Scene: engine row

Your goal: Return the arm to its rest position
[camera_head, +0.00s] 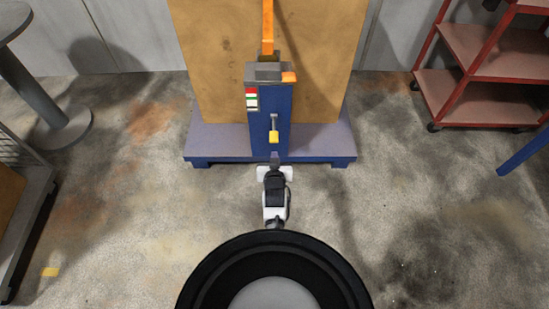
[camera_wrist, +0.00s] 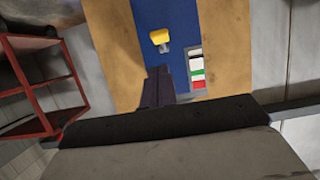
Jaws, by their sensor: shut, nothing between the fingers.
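My gripper (camera_head: 275,160) is in the middle of the head view, in front of the blue post and apart from anything I can make out as held. Its dark fingers also show in the wrist view (camera_wrist: 158,82), shut together and empty. The blue post (camera_head: 271,103) stands on a blue platform before a tan wooden panel. A yellow-tipped lever (camera_head: 274,137) sits on the post's front, just beyond my fingertips; its yellow end also shows in the wrist view (camera_wrist: 159,37). I cannot tell the exact gap to the post.
A red shelf cart (camera_head: 480,65) stands at the right. A grey round table (camera_head: 45,95) is at the upper left, and a grey cart (camera_head: 30,215) is at the left edge. A blue bar (camera_head: 523,153) enters at right. Concrete floor on both sides of my arm is clear.

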